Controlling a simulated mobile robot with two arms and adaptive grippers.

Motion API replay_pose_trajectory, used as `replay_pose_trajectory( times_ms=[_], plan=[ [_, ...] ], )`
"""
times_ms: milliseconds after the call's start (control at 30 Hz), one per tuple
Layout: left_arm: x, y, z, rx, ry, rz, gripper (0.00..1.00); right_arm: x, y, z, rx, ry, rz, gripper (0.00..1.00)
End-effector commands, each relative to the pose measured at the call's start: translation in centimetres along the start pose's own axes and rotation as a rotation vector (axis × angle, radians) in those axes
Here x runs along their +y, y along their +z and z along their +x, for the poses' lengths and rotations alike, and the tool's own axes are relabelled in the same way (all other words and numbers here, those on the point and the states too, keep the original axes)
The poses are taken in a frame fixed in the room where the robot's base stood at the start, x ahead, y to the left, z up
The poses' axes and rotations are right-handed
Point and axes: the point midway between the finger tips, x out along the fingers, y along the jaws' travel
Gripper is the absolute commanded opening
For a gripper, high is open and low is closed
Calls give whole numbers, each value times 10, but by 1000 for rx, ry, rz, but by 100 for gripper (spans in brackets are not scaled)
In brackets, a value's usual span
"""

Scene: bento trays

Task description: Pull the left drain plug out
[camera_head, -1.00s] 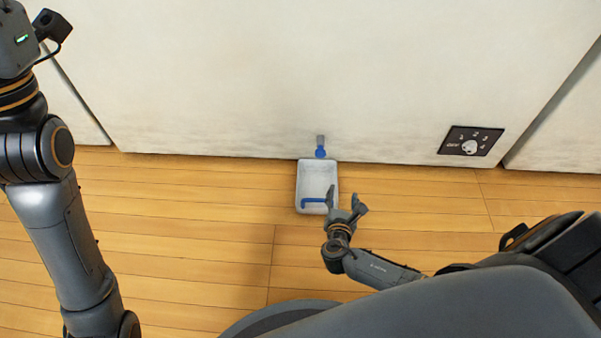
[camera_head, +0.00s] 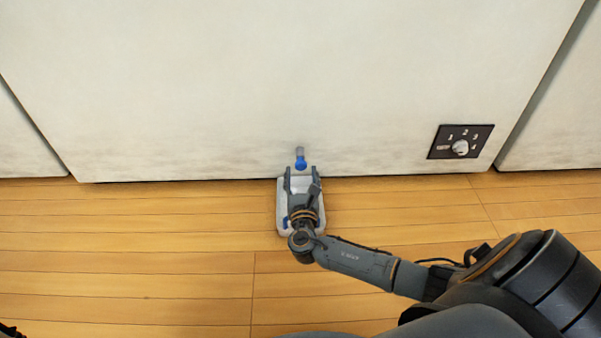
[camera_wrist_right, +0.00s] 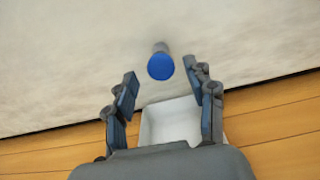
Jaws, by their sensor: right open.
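A blue drain plug (camera_head: 301,163) sits on the end of a short grey pipe (camera_head: 299,151) low on the pale wall panel. In the right wrist view the plug's round blue end (camera_wrist_right: 160,66) faces me, between and just beyond the fingertips. My right gripper (camera_head: 301,172) is open and empty, pointing at the plug, one finger to each side. The fingers look apart from the plug. Only one plug is in view.
A white tray (camera_head: 283,207) lies on the wooden floor below the plug, partly hidden under my right gripper. A blue part (camera_head: 286,221) shows at its near end. A black dial plate (camera_head: 437,147) is on the wall to the right. Floor around the tray is clear.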

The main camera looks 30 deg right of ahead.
Motion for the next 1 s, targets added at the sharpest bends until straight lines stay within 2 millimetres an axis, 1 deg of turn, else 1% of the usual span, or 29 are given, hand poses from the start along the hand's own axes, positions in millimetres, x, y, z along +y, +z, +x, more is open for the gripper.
replay_pose_trajectory(
  times_ms=[33, 100, 200, 300, 400, 633, 667, 700, 867, 900, 933, 1000],
  plan=[
    [2, -4, -11, 0, 0, 0, 40, -1, -5, 10, -4, -2, 0, 55],
    [3, -6, -17, 0, 0, 0, 40, 0, -4, 21, -2, -1, 0, 55],
    [5, -8, -22, 0, 0, 0, 40, 0, -4, 32, -1, -1, -1, 55],
    [5, -9, -25, 0, 1, 0, 40, 0, -2, 39, 0, 0, 0, 55],
    [5, -9, -25, 0, 1, 0, 40, 0, -1, 42, 1, 0, 0, 55],
    [5, -9, -25, 0, 1, 0, 40, 0, 0, 43, 1, -1, 0, 55],
    [5, -9, -25, 0, 1, 0, 40, 0, 0, 43, 1, -1, 0, 51],
    [5, -9, -25, 0, 1, 0, 40, 0, 0, 43, 1, -1, 0, 43],
    [5, -8, -25, 0, 1, 0, 40, 0, 0, 42, 1, -1, 0, 10],
    [5, -8, -25, 0, 1, 0, 40, 0, 0, 42, 1, -1, 0, 2],
    [5, -8, -25, 0, 1, 0, 40, -1, 0, 42, 1, -1, 0, 0],
    [5, -8, -25, -1, 1, 0, 40, -1, 0, 42, 2, -1, 0, 0]
  ],
)
